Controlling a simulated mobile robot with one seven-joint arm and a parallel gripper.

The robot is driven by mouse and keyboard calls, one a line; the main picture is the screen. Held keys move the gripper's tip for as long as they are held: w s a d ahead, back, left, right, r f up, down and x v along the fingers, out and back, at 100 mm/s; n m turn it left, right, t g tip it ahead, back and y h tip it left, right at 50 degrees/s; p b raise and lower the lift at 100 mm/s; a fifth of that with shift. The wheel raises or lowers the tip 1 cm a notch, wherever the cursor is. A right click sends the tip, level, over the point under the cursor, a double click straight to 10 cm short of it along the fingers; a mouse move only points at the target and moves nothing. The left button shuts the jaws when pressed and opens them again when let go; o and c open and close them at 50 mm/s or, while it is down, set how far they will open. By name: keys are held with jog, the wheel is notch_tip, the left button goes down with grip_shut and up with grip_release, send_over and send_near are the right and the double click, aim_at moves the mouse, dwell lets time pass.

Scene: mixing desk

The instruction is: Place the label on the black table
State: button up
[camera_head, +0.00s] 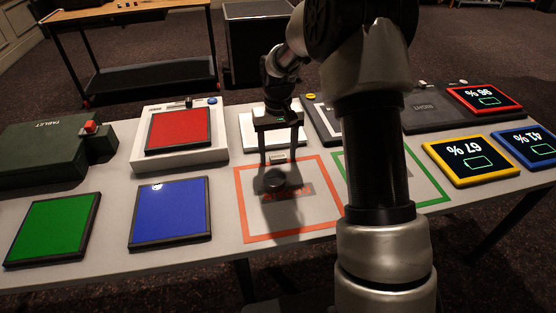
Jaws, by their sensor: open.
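My gripper (279,161) points down over the orange-framed square (242,203) on the light grey desk (115,205), its two fingers apart with nothing seen between them. My arm hides part of the desk's right half.
Green (53,228), blue (169,210) and red (179,129) panels lie on the left. A green-framed square (433,203) adjoins the orange one. Percentage displays (470,158) sit at right. A wooden-topped table (130,8) stands at the back.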

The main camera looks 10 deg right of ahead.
aim_at(278, 157)
jog(key=c, duration=1.2)
notch_tip(278, 157, up, 10)
jog(key=p, duration=0.3)
jog(key=s+r, duration=0.2)
jog(key=s, duration=0.8)
jog(key=r+p, duration=0.3)
jog(key=p, duration=0.4)
jog(key=s+r+p, duration=0.1)
jog(key=r+p, duration=0.3)
jog(key=p, duration=0.3)
jog(key=s+r+p, duration=0.1)
jog(key=r+p, duration=0.3)
jog(key=p, duration=0.2)
jog(key=shift+r+p, duration=0.1)
jog(key=shift+p, duration=0.3)
